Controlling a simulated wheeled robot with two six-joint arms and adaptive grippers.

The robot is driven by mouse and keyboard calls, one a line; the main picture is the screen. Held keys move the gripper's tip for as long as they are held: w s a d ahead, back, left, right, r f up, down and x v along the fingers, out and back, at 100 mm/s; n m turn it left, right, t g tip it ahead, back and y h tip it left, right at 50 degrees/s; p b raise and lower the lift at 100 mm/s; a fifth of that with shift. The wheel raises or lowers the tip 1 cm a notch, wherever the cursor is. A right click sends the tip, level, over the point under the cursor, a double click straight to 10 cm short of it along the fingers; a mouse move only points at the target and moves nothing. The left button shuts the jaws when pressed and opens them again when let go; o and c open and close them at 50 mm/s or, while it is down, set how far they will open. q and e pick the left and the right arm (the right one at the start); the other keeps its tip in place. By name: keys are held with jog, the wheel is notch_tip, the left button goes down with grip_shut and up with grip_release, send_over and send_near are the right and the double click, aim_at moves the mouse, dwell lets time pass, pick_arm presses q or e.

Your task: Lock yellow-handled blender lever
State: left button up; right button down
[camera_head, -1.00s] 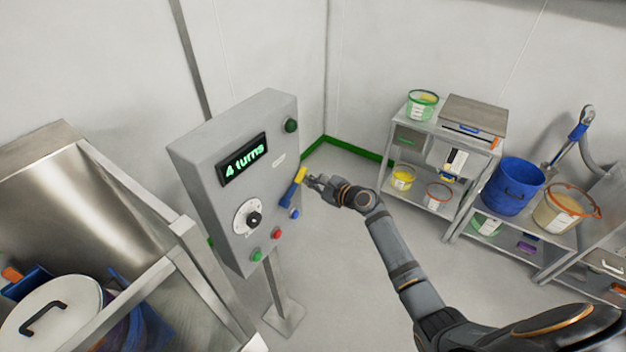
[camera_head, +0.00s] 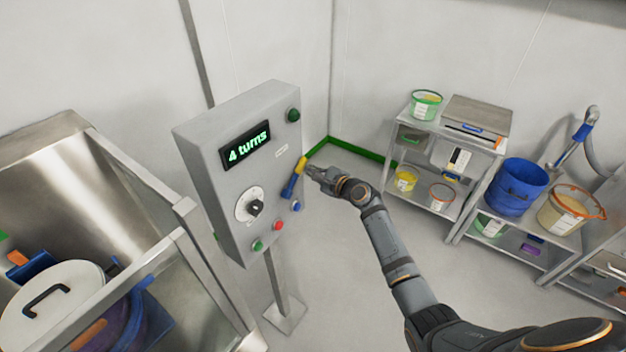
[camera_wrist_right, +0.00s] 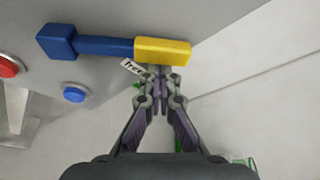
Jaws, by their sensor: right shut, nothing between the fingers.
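The lever has a blue shaft and a yellow handle (camera_head: 300,165) and is mounted on the right part of the grey control panel's front (camera_head: 207,160). In the head view it slants, yellow end up. In the right wrist view the yellow handle (camera_wrist_right: 163,51) lies just beyond my fingertips, with the blue shaft running left. My right gripper (camera_head: 310,172) is shut and empty, its tips at or very near the handle; I cannot tell whether they touch. My left gripper is not in view.
The panel carries a "4 turns" display (camera_head: 245,149), a dial (camera_head: 254,208) and several buttons. A steel enclosure with a lidded vessel (camera_head: 55,300) stands left. Shelves (camera_head: 435,135) with buckets stand right. Floor between panel and shelves is clear.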

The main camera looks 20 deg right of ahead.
aim_at(302, 166)
jog(key=s+r, duration=0.1)
jog(key=a+r+n, duration=0.1)
jog(key=shift+s+a+r+n+t, duration=0.3)
jog(key=shift+s+t, duration=0.1)
jog(key=shift+s+a+r+n, duration=0.1)
jog(key=shift+a+r+n, duration=0.1)
jog(key=shift+n, duration=0.1)
jog(key=shift+s+a+r+n+t+b, duration=0.15)
jog(key=shift+a+n+t+b, duration=0.15)
jog(key=shift+n+b, duration=0.2)
jog(key=shift+s+a+r+n+t+b, duration=0.1)
jog(key=shift+a+n+t+b, duration=0.25)
jog(key=shift+n, duration=0.25)
jog(key=shift+s+a+r+n+t+b, duration=0.2)
jog(key=shift+s+a+r+n, duration=0.15)
jog(key=shift+n, duration=0.15)
jog(key=shift+s+a+r+n+t+b, duration=0.1)
jog(key=shift+s+a+r+n+b, duration=0.1)
jog(key=shift+s+a+n, duration=0.25)
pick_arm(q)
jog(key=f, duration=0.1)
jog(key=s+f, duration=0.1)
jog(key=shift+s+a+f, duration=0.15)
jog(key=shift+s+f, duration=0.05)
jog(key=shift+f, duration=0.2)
pick_arm(e)
jog(key=shift+s+a+r, duration=0.15)
jog(key=shift+a, duration=0.2)
